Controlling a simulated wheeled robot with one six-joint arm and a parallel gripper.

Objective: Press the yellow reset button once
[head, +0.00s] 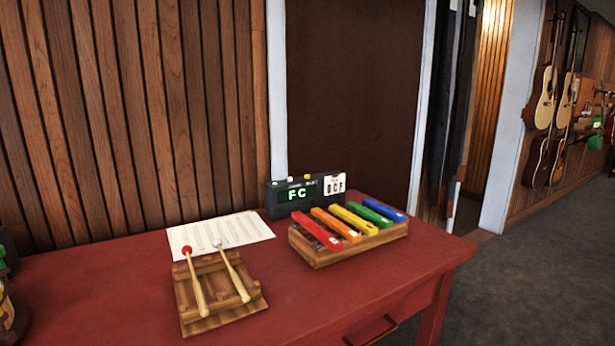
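A dark box with a lit display (298,195) reading "FC" stands at the back of the red table, against the wall. Small buttons sit on its top edge; one looks yellow (308,177) and another looks pale (290,179). They are too small to read any label. A white card (335,184) with dark letters is at the box's right end. My gripper is not in view.
On the red table (120,290), a xylophone (347,240) with coloured bars stands in front of the box. Two mallets lie on a wooden rack (215,290), with a music sheet (220,233) behind it. Partly cut-off items (8,315) are at the left edge.

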